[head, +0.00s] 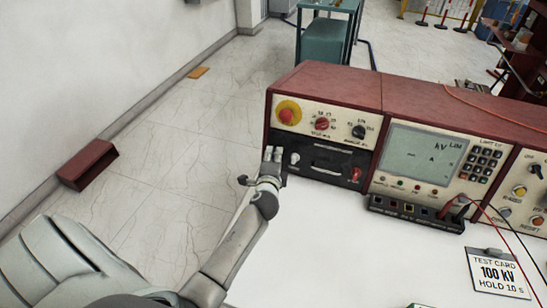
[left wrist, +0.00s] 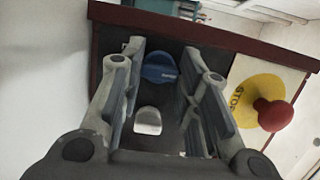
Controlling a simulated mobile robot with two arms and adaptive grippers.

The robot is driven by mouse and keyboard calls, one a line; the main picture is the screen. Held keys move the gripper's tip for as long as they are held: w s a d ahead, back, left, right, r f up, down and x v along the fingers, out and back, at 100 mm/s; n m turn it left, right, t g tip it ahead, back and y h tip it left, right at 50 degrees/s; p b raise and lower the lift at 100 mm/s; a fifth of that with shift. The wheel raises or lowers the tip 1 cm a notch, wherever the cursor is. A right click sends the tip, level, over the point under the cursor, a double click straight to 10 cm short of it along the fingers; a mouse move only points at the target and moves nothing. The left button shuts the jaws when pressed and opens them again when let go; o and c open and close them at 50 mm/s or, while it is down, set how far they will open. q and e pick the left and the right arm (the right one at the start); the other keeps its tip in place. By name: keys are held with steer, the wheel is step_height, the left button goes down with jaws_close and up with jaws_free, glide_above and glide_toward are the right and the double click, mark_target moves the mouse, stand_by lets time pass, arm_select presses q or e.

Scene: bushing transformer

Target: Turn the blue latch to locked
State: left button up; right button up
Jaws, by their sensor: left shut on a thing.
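The blue latch (left wrist: 160,68) is on the dark front panel of the red-framed test console (head: 325,87). My left gripper (head: 272,154) is at the left end of the console's dark lower panel, below the red emergency stop button (head: 287,115). In the left wrist view, my left gripper (left wrist: 162,60) has its two fingers on either side of the blue latch and is shut on it. In the head view the latch is hidden behind the gripper. My right gripper is not in view.
A light silver knob or tab (left wrist: 148,120) lies between the fingers, near the latch. The red stop button (left wrist: 274,114) on its yellow plate is close to the right finger. A white worktop (head: 330,235) with a test card (head: 497,274) extends in front of the console.

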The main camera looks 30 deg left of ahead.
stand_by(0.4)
arm_select(q)
steer(key=o, duration=1)
steer(key=v, duration=1.2)
steer(key=shift+r, duration=0.1)
steer(key=shift+d, duration=0.1)
